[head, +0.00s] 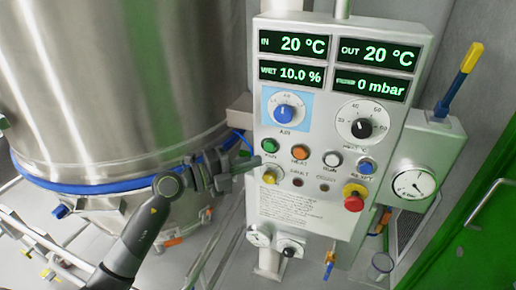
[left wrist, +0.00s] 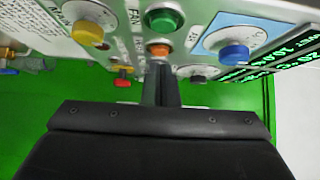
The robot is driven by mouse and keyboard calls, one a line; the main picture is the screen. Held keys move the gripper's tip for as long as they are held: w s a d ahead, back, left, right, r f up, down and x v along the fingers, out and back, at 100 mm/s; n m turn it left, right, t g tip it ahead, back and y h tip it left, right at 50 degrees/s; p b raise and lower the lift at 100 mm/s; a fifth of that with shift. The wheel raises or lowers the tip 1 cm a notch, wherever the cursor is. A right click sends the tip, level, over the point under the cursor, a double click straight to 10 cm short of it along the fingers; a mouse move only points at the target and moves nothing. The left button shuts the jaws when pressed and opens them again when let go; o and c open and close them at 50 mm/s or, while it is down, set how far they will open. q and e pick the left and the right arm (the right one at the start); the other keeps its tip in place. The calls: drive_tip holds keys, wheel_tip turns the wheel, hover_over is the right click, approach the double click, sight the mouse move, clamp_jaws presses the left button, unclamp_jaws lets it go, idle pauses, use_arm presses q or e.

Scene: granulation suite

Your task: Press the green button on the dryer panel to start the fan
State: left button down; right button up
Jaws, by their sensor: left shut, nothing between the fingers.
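The dryer panel (head: 300,225) is a pale upright box with lit green displays at the top. Its green button (head: 270,146) sits at the left end of the upper button row, and it also shows in the left wrist view (left wrist: 163,19) near the top edge. My left gripper (head: 257,162) is shut and empty. In the left wrist view the closed fingers (left wrist: 161,72) stand below the green button. I cannot tell whether they touch the panel.
Orange (head: 300,152), white (head: 333,159) and blue (head: 366,166) buttons continue the row. A red emergency knob (head: 355,197) sits lower right. A blue dial (head: 286,112) is above. The large steel vessel (head: 110,80) fills the left side, close to my arm.

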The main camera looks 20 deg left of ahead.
sight(273, 149)
use_arm(q)
drive_tip(key=shift+w+d+p, duration=0.15)
drive_tip(key=shift+w+p, duration=0.1)
drive_tip(key=shift+w, duration=0.85)
drive_tip(key=shift+w+d+p, duration=0.15)
drive_tip(key=shift+w+p, duration=0.05)
drive_tip(key=shift+w, duration=0.9)
